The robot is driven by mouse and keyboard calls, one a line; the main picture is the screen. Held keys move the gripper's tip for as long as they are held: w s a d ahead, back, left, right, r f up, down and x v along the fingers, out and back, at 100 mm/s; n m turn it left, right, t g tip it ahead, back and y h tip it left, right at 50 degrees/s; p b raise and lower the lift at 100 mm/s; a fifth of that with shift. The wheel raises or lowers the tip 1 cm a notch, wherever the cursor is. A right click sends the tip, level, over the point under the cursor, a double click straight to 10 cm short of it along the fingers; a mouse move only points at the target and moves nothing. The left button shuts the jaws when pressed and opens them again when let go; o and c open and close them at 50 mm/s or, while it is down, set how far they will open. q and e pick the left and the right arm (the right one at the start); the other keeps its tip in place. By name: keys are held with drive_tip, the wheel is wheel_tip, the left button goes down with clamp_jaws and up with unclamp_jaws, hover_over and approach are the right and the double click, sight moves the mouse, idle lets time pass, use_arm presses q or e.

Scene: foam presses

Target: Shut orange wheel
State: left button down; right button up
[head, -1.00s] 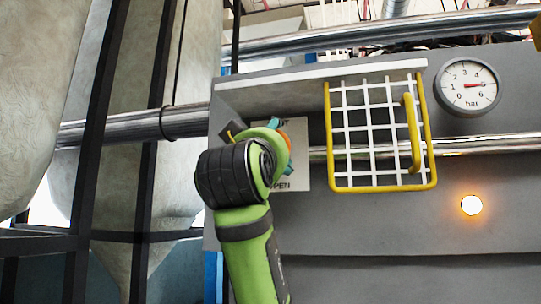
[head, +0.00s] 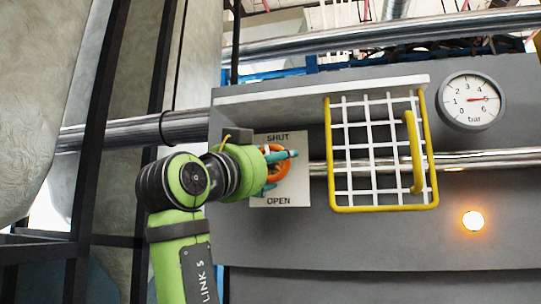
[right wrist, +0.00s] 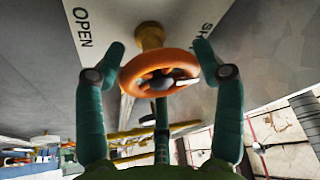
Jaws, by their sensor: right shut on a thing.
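The orange wheel (head: 284,168) sits on a white plate (head: 285,199) marked SHUT at the top and OPEN at the bottom. In the right wrist view the orange wheel (right wrist: 137,66) is a ring on a yellow stem (right wrist: 150,36). My right gripper (head: 280,171) reaches it from the left, its teal fingers around the rim. In the wrist view the right gripper (right wrist: 160,58) has a finger against each side of the wheel, and another finger shows below it. The green hand hides the wheel's left part in the head view. My left gripper is out of view.
A yellow-framed white mesh guard (head: 384,152) with a yellow handle stands right of the plate. A pressure gauge (head: 470,101) and a glowing amber lamp (head: 473,221) are farther right. A ledge (head: 320,88) juts out above. Dark frame posts (head: 100,130) stand at left.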

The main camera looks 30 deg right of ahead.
drive_tip(key=shift+w+f+m+g, duration=0.15)
drive_tip(key=shift+m+g, duration=0.55)
drive_tip(key=shift+m, duration=1.1)
drive_tip(key=o, duration=1.2)
drive_tip(key=shift+c, duration=0.2)
drive_tip(key=shift+w, duration=0.1)
